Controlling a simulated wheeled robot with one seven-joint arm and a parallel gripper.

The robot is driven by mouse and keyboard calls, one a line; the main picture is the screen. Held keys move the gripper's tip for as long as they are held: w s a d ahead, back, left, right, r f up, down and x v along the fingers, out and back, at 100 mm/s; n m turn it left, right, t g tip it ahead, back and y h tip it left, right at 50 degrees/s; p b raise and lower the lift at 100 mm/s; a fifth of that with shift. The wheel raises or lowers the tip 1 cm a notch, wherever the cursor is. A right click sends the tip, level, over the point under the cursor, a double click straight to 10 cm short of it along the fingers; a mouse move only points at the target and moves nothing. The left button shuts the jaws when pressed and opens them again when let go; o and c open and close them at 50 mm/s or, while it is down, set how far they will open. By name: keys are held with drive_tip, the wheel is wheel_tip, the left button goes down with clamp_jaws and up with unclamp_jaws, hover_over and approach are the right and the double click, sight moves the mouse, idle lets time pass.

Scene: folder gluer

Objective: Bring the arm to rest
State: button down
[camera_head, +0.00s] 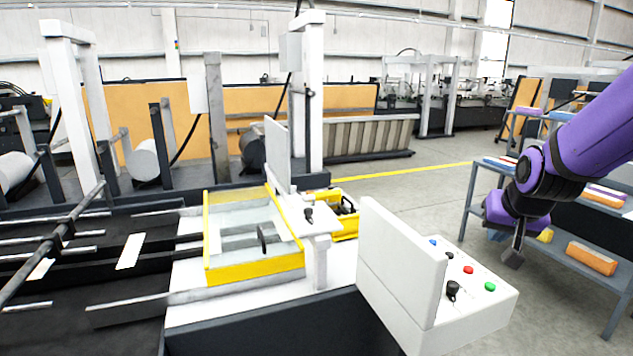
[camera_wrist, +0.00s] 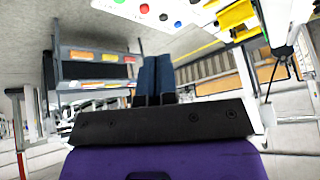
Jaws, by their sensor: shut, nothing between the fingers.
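My gripper (camera_head: 513,257) is in the head view at the right, at the end of my purple arm. It hangs pointing down in the air, in front of the grey shelf and to the right of the control box. In the wrist view the two dark fingers of my gripper (camera_wrist: 153,72) lie side by side, shut with nothing between them. The arm is bent, coming in from the right edge. I see no contact between the gripper and the shelf or the control box.
The control box (camera_head: 402,262) with its coloured buttons stands left of my gripper. The grey shelf (camera_head: 590,272) with stacked coloured cartons stands behind it. A yellow-framed guard (camera_head: 255,273) covers the machine at centre left. Open floor (camera_head: 415,190) lies between machine and shelf.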

drive_tip(key=s+a+r+n, duration=0.1)
drive_tip(key=s+r, duration=0.2)
drive_tip(key=s, duration=0.4)
drive_tip(key=s+a+r+n, duration=0.1)
drive_tip(key=s+a+r, duration=0.1)
drive_tip(key=s, duration=0.6)
drive_tip(key=s+a+r+n+g, duration=0.1)
drive_tip(key=s+r, duration=0.4)
drive_tip(key=s, duration=0.3)
drive_tip(key=shift+a+n+y, duration=0.25)
drive_tip(key=shift+n+y, duration=0.05)
drive_tip(key=shift+w, duration=0.1)
idle(1.3)
